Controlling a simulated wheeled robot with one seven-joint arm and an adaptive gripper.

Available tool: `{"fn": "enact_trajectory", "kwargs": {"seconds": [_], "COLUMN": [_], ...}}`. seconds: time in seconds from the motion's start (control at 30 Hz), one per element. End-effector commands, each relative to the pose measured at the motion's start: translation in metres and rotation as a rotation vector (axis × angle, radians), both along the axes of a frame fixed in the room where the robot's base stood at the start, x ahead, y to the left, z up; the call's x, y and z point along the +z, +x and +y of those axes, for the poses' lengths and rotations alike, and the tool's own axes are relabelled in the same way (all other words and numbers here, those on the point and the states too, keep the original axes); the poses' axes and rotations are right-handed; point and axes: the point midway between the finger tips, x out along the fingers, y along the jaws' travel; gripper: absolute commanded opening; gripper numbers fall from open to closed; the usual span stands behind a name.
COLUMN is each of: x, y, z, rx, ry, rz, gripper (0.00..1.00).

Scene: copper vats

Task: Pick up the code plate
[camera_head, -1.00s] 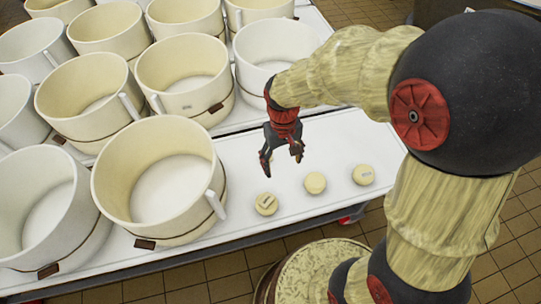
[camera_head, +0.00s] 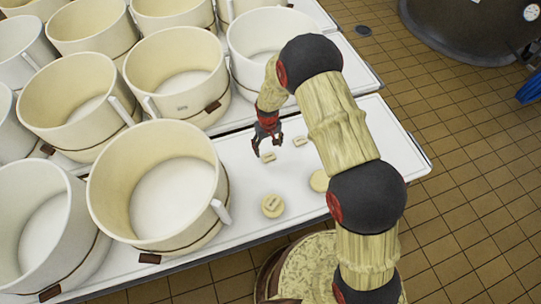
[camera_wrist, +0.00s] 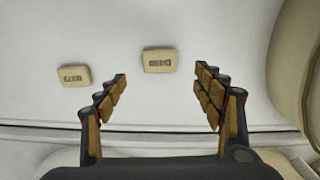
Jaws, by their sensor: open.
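Two small cream rectangular plates with dark code-like marks lie on the white table. One plate (camera_wrist: 159,61) is ahead of my gripper (camera_wrist: 161,73), in line with the gap between its fingers. The other plate (camera_wrist: 73,76) lies to the left, outside the left finger. The marks are too small to read. My gripper is open and empty, pointing down at the table.
Several large cream vats (camera_head: 158,185) with handles crowd the left and back of the white table (camera_head: 240,190). Tiled floor (camera_head: 450,190) is free at the right; a dark vat (camera_head: 470,25) stands behind.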

Motion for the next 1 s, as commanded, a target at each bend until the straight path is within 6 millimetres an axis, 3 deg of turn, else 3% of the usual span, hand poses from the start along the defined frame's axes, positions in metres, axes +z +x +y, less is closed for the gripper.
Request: {"fn": "enact_trajectory", "kwargs": {"seconds": [0.33,0.6,0.87,1.0], "x": [-0.033,-0.071,-0.073,-0.073], "y": [-0.001,-0.001,0.0,-0.001], "z": [-0.001,-0.001,-0.001,-0.001], "rx": [0.001,0.001,0.001,0.001], "ry": [0.0,0.0,0.0,0.0], "rz": [0.001,0.001,0.0,0.0], "gripper": [0.68,0.68,0.68,0.61]}}
